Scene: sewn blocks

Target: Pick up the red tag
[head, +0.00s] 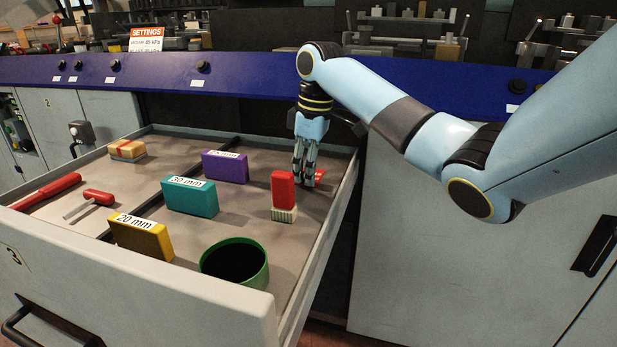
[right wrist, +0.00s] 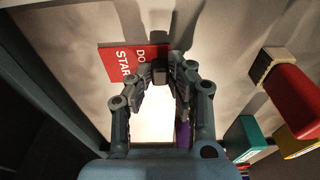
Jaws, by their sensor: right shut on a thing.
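The red tag (head: 320,175) is at the back right of the open drawer, mostly hidden behind my right gripper (head: 304,182). In the right wrist view the red tag (right wrist: 119,61) shows white lettering, partly "DO" and "STAR". The fingers of my right gripper (right wrist: 160,74) are closed at its edge, with the tag between the tips. The gripper points straight down. I cannot tell whether the tag touches the drawer floor. My left gripper is not in view.
The drawer (head: 318,265) also holds a red-handled brush (head: 283,191) close by, purple (head: 225,167), teal (head: 190,197) and yellow (head: 141,237) blocks, a green cup (head: 236,262) and red-handled tools (head: 98,197). The drawer's right wall is close to the gripper.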

